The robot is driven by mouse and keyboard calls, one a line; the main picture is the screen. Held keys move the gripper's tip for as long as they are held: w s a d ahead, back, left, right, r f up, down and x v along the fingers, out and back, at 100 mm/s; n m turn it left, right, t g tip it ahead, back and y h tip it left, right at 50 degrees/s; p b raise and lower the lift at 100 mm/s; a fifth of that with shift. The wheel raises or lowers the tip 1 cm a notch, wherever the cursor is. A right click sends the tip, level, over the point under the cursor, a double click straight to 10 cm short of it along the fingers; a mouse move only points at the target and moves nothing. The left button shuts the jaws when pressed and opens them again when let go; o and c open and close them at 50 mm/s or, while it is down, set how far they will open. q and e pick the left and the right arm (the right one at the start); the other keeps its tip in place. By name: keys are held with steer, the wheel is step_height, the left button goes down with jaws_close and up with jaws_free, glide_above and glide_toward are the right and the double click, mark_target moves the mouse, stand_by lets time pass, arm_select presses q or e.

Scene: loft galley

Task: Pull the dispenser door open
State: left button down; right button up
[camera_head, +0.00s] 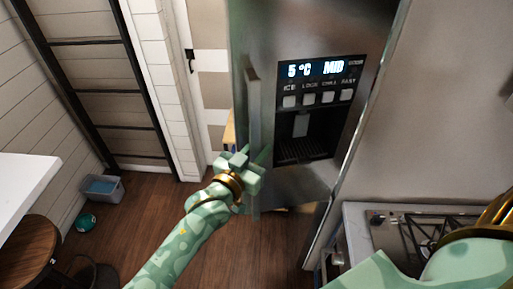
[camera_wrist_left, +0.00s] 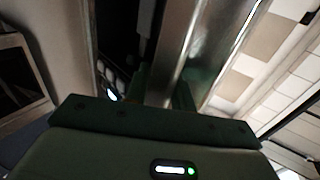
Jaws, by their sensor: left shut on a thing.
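The dispenser door (camera_head: 292,190) is a tall dark metal fridge door with a lit panel (camera_head: 318,68) reading "5 °C" and a recessed dispenser (camera_head: 301,126) below it. A vertical bar handle (camera_head: 253,100) runs along its left side. My left gripper (camera_head: 250,162) is shut on the lower part of this handle. In the left wrist view the metal handle (camera_wrist_left: 184,50) passes between the gripper's fingers (camera_wrist_left: 170,92).
A stove top (camera_head: 405,235) stands to the right of the fridge. A white counter (camera_head: 22,182) and a round wooden stool (camera_head: 28,250) are at the left. A grey bin (camera_head: 102,189) and a teal ball (camera_head: 86,222) lie on the floor. The wooden floor (camera_head: 150,225) between is clear.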

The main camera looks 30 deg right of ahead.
arm_select(q)
steer(key=shift+s+a+f, duration=0.15)
steer(key=shift+s, duration=0.3)
arm_select(e)
steer(key=shift+s+a+r, duration=0.1)
steer(key=shift+s, duration=0.4)
arm_select(q)
steer(key=c, duration=1.2)
jaws_free()
steer(key=shift+a, duration=0.3)
steer(key=shift+s+a, duration=0.1)
steer(key=shift+s, duration=0.15)
steer(key=b+v, duration=0.1)
steer(key=v, duration=1.5)
arm_select(e)
steer(key=shift+a+f, duration=0.15)
steer(key=shift+f, duration=0.4)
arm_select(q)
steer(key=shift+w+a, duration=0.1)
steer(key=shift+w, duration=0.1)
